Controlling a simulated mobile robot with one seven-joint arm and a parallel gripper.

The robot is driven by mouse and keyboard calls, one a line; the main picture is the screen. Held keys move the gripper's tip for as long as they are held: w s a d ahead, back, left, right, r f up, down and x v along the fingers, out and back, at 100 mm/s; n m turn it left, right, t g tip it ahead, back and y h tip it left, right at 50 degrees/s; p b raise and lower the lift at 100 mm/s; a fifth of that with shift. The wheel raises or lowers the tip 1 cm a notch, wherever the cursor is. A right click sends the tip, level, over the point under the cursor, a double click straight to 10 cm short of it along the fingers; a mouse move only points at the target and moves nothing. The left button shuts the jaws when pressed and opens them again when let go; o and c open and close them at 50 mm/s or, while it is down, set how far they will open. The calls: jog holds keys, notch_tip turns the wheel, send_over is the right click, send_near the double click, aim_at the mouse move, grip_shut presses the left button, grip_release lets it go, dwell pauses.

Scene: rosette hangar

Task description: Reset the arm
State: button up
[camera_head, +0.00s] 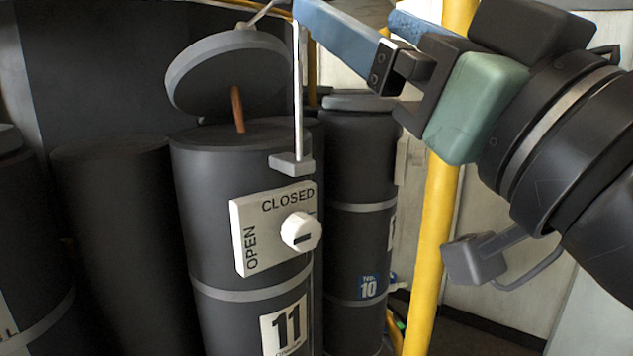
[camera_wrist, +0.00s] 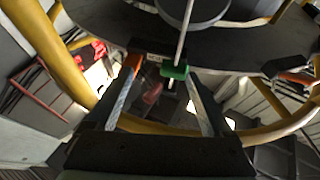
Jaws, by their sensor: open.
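My gripper (camera_head: 347,14) is at the upper right of the head view, its two blue fingers pointing up and left, apart and with nothing seen between them. My gripper is above and to the right of a dark canister marked 11 (camera_head: 240,240). The canister's round lid (camera_head: 228,70) is tilted up, and a brown stick (camera_head: 237,108) shows beneath it. A white knob (camera_head: 301,232) is on the canister's OPEN/CLOSED plate (camera_head: 243,222); its setting is unclear.
A yellow post (camera_head: 431,250) stands close below my gripper. A second canister marked 10 (camera_head: 350,160) is behind on the right, and more dark canisters (camera_head: 115,230) stand at left. A thin white rod (camera_head: 298,90) rises beside the lid. Yellow curved rails (camera_wrist: 60,55) cross the wrist view.

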jog(key=s+a+f+m+t+h+b, duration=0.4)
jog(key=f+m+t+h+b, duration=0.1)
jog(key=h, duration=0.5)
notch_tip(320, 180, down, 3)
jog(key=shift+f+t+h+b, duration=0.15)
jog(key=shift+t+h+b, duration=0.4)
jog(key=shift+t, duration=0.55)
